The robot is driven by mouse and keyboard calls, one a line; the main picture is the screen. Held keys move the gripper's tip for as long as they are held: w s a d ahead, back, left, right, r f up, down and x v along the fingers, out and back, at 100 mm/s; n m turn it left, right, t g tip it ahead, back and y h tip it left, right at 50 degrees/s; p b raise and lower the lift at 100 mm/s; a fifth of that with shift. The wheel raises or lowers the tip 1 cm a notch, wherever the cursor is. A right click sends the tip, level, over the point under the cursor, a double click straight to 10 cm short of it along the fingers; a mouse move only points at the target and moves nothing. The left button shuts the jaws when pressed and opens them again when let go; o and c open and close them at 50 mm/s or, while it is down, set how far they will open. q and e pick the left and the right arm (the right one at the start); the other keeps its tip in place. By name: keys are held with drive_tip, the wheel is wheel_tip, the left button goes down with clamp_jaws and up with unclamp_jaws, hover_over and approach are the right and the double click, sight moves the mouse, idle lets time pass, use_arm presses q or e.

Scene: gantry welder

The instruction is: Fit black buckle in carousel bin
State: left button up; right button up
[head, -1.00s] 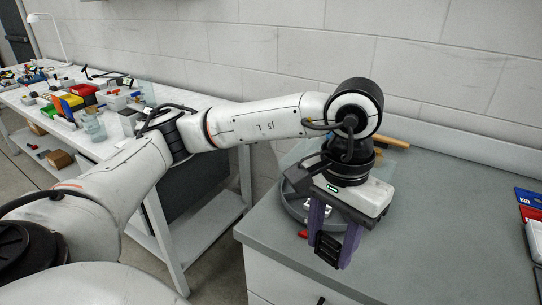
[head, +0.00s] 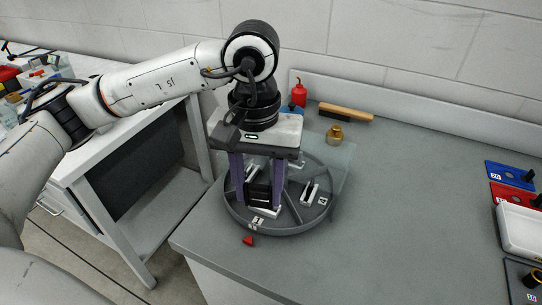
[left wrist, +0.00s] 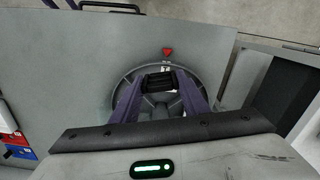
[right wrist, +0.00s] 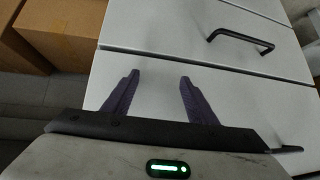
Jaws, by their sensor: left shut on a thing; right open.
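The round grey carousel (head: 290,224) stands on the grey bench top, split by ribs into several bins with small white fittings and number labels. My left gripper (head: 260,200) points down over its front left part, shut on the black buckle (head: 259,194). In the left wrist view the black buckle (left wrist: 159,82) sits between the purple fingertips, over the carousel (left wrist: 125,100) near its rim label. I cannot tell whether the buckle touches the bin floor. My right gripper (right wrist: 158,80) is open and empty in front of white drawers.
A red pointer (head: 248,240) lies at the carousel's front. Behind it stand a red bottle (head: 299,93), a brass piece (head: 335,134) and a brush (head: 346,113). Blue and red trays (head: 510,176) lie at the far right.

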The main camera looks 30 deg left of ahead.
sight(264, 194)
use_arm(q)
drive_tip(key=n, duration=0.4)
drive_tip(key=shift+r, duration=0.15)
drive_tip(key=shift+w+n+p, duration=0.1)
drive_tip(key=shift+n+p, duration=0.2)
drive_tip(key=shift+n, duration=0.9)
drive_tip(key=shift+w+a+f+n+b, duration=0.2)
drive_tip(key=shift+w+f+n, duration=0.65)
drive_tip(key=shift+n, duration=3.6)
drive_tip(key=shift+w+a+f+n+b, duration=0.1)
drive_tip(key=shift+w+a+f+n, duration=0.5)
drive_tip(key=shift+n, duration=3.8)
drive_tip(key=shift+w+f+n+b, duration=0.15)
drive_tip(key=shift+w+f+n, duration=0.9)
drive_tip(key=shift+n, duration=3.4)
use_arm(e)
drive_tip(key=shift+s+f, duration=0.15)
drive_tip(key=shift+s, duration=0.4)
use_arm(q)
drive_tip(key=shift+s+f, duration=0.25)
drive_tip(key=shift+s, duration=0.05)
drive_tip(key=shift+f+b, duration=0.95)
drive_tip(key=shift+f, duration=0.2)
use_arm(e)
drive_tip(key=shift+f, duration=0.95)
use_arm(q)
drive_tip(key=o, duration=1.1)
